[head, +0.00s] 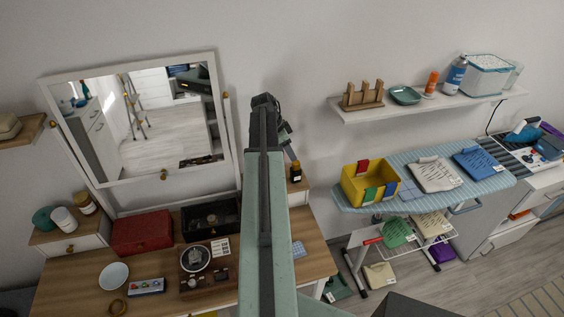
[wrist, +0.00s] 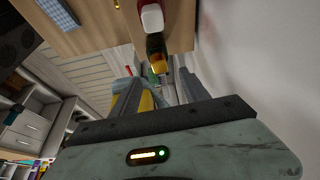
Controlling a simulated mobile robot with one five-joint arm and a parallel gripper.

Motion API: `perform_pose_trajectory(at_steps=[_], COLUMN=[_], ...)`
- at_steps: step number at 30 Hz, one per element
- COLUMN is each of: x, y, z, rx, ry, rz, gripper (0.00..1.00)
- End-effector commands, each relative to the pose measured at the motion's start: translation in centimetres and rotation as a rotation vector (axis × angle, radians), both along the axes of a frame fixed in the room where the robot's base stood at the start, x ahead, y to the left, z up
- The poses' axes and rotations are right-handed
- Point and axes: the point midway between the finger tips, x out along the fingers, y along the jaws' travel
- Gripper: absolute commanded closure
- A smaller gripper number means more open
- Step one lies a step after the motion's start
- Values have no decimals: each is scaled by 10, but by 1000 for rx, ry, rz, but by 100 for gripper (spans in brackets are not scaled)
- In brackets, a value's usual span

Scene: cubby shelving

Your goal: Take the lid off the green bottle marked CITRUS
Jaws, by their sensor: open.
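A small dark bottle (head: 295,173) with an orange-yellow part stands on the wooden drawer unit right of the mirror. What looks like the same bottle (wrist: 156,48) shows in the wrist view, just beyond my fingers. Its colour is hard to judge and no CITRUS marking can be read, so I cannot tell whether it is the green bottle. My gripper (wrist: 155,84) is open, with one grey finger on each side and nothing seen held between them. In the head view my gripper (head: 291,155) is small, just above the bottle and partly behind my arm.
A red-and-white container (wrist: 151,17) is close to the bottle in the wrist view. The mirror (head: 150,115) stands left of my arm. A wall shelf (head: 430,104) and an ironing board (head: 480,190) with a yellow bin (head: 357,190) are to the right.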

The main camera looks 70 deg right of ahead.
Motion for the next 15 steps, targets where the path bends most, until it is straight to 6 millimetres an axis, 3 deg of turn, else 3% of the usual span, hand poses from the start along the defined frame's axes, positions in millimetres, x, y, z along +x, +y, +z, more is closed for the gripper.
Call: perform_pose_trajectory(at_steps=[4,9,15], x=[3,-1,-3], y=[0,-4,-5], z=[-5,-26,-29], rx=[0,0,1], ry=[0,0,0], rz=[6,8,9], gripper=[46,46,46])
